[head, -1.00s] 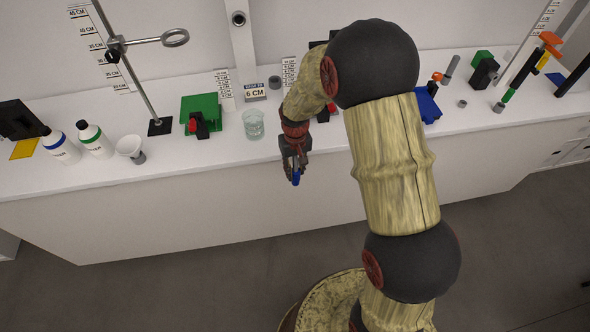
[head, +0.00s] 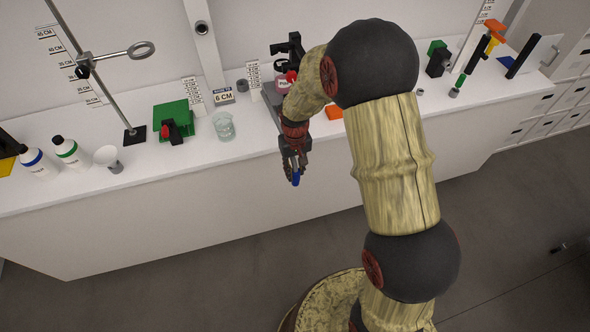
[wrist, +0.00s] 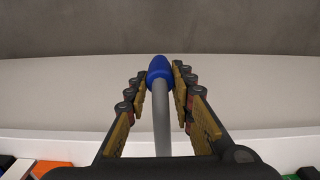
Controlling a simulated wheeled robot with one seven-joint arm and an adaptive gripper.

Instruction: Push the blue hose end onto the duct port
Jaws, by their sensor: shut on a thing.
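My gripper (head: 294,165) is shut on the blue hose end (head: 296,178), over the floor just in front of the bench's front edge. In the wrist view the blue hose end (wrist: 160,70) is between the fingertips (wrist: 160,84), and its grey hose (wrist: 162,125) runs back between the fingers. A round, dark-rimmed opening (head: 202,27) on a white upright post (head: 199,55) at the back wall looks like the duct port. It is apart from the hose end, farther back and to the left. It does not show in the wrist view.
A glass beaker (head: 224,127), a green block (head: 172,117), a white funnel (head: 107,157) and two bottles (head: 70,152) stand on the bench left of my arm. A black device (head: 289,55) stands behind my wrist.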

